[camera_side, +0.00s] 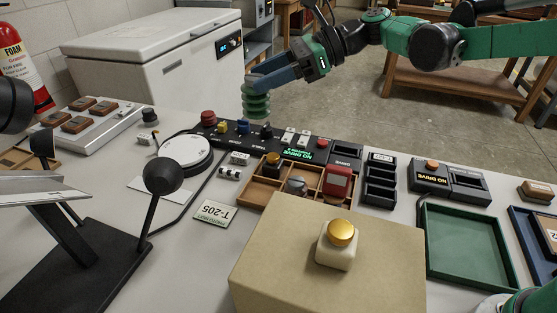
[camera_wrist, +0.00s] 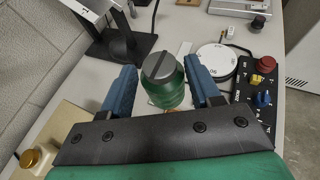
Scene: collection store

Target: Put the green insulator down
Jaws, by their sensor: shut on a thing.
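The green insulator (camera_side: 257,100) is ribbed and hangs below my gripper (camera_side: 256,82) in the side view, above the far edge of the table. In the wrist view the insulator (camera_wrist: 165,88) shows a grey slotted cap and sits between the two blue fingers of my gripper (camera_wrist: 163,82). My gripper is shut on it. In the side view the insulator's lower end appears above the black control panel (camera_side: 225,129); its exact height over the table cannot be told.
A round white dial plate (camera_side: 185,150) lies left of the panel. A wooden divided tray (camera_side: 258,192), a cardboard box (camera_side: 280,255) with a gold-topped piece (camera_side: 342,233), and a green tray (camera_side: 432,262) stand nearer. A white chest freezer (camera_side: 185,75) is behind.

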